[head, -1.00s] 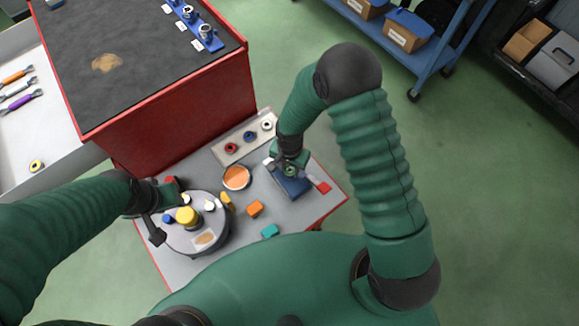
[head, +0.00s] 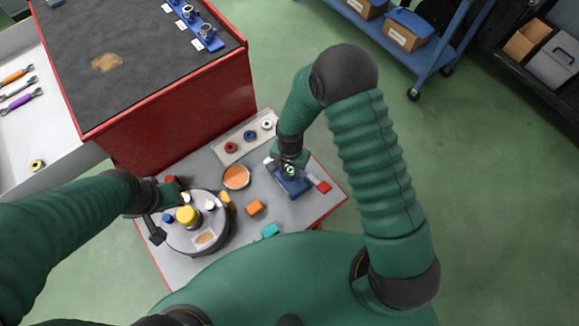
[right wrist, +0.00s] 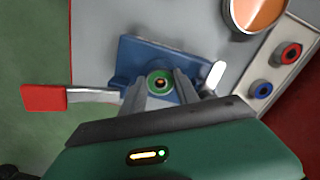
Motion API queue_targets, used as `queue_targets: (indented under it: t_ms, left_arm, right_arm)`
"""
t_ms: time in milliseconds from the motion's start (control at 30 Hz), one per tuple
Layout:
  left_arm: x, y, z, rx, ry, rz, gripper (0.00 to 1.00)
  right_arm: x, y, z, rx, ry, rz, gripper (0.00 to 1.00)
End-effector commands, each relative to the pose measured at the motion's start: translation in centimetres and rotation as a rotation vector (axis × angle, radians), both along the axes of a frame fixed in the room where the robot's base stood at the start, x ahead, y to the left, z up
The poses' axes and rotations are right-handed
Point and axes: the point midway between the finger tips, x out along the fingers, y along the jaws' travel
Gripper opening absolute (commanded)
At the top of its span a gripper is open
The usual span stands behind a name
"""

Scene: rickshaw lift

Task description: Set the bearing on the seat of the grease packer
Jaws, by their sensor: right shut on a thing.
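The grease packer (head: 294,186) is a blue block on the grey table, with a red-ended lever; it also shows in the right wrist view (right wrist: 128,52). My right gripper (head: 288,168) is over it.
The turntable (head: 186,247) carries a yellow jar (head: 187,215) and small items. A red cabinet (head: 190,115) stands behind.

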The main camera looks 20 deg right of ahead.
Motion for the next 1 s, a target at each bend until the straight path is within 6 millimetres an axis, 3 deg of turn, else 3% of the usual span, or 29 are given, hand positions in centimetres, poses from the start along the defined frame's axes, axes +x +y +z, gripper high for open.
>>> queue_targets:
  t_ms: [133, 167, 333, 567, 733, 1000]
  left_arm:
    - [0.00, 0.00, 0.00, 0.000, 0.000, 0.000, 0.36]
    - [0.00, 0.00, 0.00, 0.000, 0.000, 0.000, 0.36]
    - [0.00, 0.00, 0.00, 0.000, 0.000, 0.000, 0.36]
    - [0.00, 0.00, 0.00, 0.000, 0.000, 0.000, 0.36]
    - [0.00, 0.00, -0.01, 0.000, 0.000, 0.000, 0.36]
    - [0.00, 0.00, 0.09, 0.000, 0.000, 0.000, 0.36]
  right_arm:
    - [0.01, 0.02, 0.01, 0.001, -0.001, 0.000, 0.00]
    - [0.01, 0.03, 0.01, 0.001, -0.001, 0.000, 0.38]
    - [0.01, 0.03, 0.01, 0.001, -0.001, 0.000, 0.60]
    - [0.00, 0.04, 0.00, 0.001, -0.001, 0.000, 0.62]
    - [-0.02, 0.03, -0.01, 0.001, 0.001, 0.000, 0.83]
    - [-0.16, -0.11, 0.07, -0.002, 0.004, -0.001, 0.84]
